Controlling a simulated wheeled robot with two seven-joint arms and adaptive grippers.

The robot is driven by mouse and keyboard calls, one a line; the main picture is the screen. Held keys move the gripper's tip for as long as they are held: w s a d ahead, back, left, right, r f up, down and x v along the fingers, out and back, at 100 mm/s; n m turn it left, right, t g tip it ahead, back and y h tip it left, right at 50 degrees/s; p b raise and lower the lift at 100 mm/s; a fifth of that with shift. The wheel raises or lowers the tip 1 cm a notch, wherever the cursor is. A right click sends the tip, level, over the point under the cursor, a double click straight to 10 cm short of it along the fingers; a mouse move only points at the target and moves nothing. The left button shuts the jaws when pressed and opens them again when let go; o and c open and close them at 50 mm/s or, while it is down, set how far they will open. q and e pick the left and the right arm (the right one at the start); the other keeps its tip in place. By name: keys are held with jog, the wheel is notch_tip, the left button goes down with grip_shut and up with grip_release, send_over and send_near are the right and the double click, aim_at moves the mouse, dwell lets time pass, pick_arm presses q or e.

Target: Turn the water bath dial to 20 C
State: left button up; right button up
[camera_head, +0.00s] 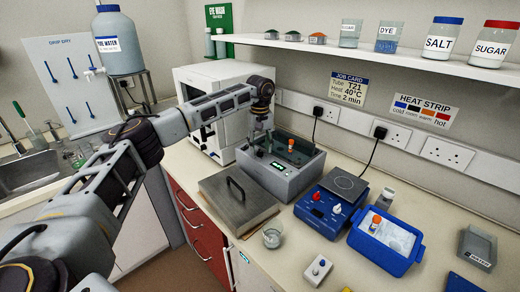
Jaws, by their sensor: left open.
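The water bath (283,186) is a grey open-topped box in the middle of the bench, with a small display on its front. I cannot make out its dial or the setting clearly. An orange-capped tube (291,144) stands in the bath. My left gripper (263,143) points down at the bath's back left part, open and empty. Whether it touches anything there is too small to tell. My right gripper is not in view.
A flat metal lid (222,208) with a handle lies in front of the bath, and a glass beaker (272,236) stands near it. To the right are a blue hot plate (318,210) with knobs and a blue ice tray (372,251). A white machine (195,82) stands behind left.

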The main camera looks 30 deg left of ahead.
pick_arm(q)
jog(key=shift+f, duration=0.8)
grip_shut()
